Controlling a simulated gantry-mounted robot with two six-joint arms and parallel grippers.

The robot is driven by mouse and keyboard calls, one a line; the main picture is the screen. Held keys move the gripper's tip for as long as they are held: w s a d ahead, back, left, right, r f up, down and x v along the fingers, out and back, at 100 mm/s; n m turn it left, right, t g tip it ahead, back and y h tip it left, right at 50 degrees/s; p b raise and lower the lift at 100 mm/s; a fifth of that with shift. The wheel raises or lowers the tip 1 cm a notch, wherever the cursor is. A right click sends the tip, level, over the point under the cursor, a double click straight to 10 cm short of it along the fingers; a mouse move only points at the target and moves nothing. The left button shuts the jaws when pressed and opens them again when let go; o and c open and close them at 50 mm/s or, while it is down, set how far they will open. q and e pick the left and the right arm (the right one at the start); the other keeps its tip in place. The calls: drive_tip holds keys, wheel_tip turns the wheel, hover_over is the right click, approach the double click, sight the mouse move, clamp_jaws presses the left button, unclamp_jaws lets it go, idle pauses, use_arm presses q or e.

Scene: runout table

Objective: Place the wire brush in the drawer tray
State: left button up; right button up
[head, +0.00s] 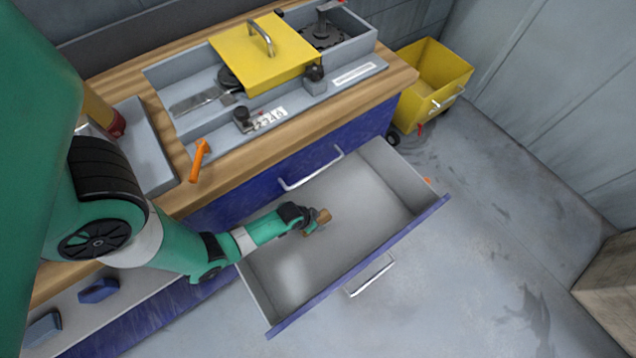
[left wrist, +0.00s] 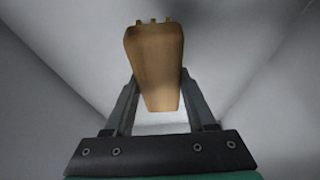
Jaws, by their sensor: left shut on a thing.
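The wire brush (head: 321,218) shows in the head view as a small brown wooden piece at the tip of my left gripper (head: 308,222). In the left wrist view the brush's wooden handle (left wrist: 155,70) stands between the two fingers of my left gripper (left wrist: 158,95), which is shut on it. Small tan tufts show at its far end. The brush is over the inside of the open grey drawer tray (head: 345,190); I cannot tell whether it touches the bottom. The drawer has a blue front and looks otherwise empty. My right gripper is not in view.
A wooden bench top (head: 400,82) holds a grey fixture with a yellow cover (head: 262,50) and an orange-handled lever (head: 200,158). A yellow bin (head: 432,82) stands on the floor beyond the drawer.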

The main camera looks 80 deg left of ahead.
use_arm(q)
drive_tip(key=b+x, duration=0.1)
drive_tip(key=x, duration=0.1)
drive_tip(key=b+x, duration=0.2)
drive_tip(key=shift+s+d+f, duration=0.15)
drive_tip(key=shift+s+f, duration=0.1)
drive_tip(key=shift+s, duration=0.1)
drive_tip(key=shift+r, duration=0.15)
drive_tip(key=o, duration=1.3)
